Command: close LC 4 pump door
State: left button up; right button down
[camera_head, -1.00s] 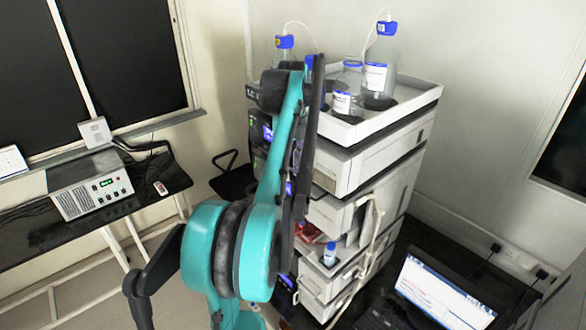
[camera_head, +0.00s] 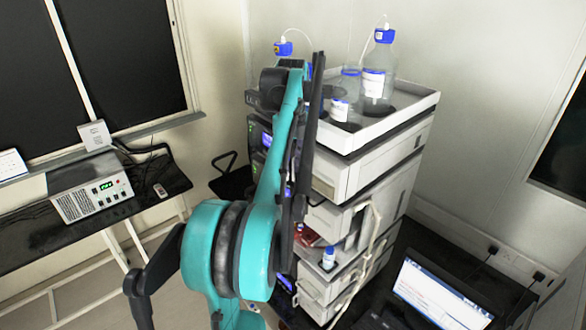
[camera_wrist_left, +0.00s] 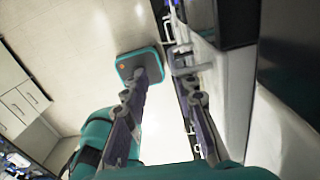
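The column stack (camera_head: 372,164) stands right of centre in the head view, with its dark module fronts facing left. My teal left arm crosses in front of those fronts and hides much of them. I cannot tell which module is LC 4 or pick out its pump door for certain. In the left wrist view, a pale upright panel (camera_wrist_left: 238,95) of the stack stands close beside the right finger. My left gripper (camera_wrist_left: 162,75) is open, its two fingers apart with nothing visible between them. I cannot tell whether the right finger touches the panel. My right gripper is not in view.
Bottles (camera_head: 378,75) with blue caps and tubing stand in the white tray (camera_head: 424,100) on the stack. A laptop (camera_head: 440,292) sits on a dark bench at lower right. A grey instrument (camera_head: 90,188) is on the left bench. A dark chair (camera_head: 232,180) stands behind my arm.

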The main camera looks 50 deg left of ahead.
pick_arm(q)
notch_tip(320, 180, up, 6)
jog(key=p, duration=0.3)
jog(key=shift+s+a+r, duration=0.15)
jog(key=shift+a, duration=0.1)
dwell(0.4)
jog(key=shift+a, duration=0.1)
notch_tip(320, 180, up, 8)
jog(key=shift+f, duration=0.25)
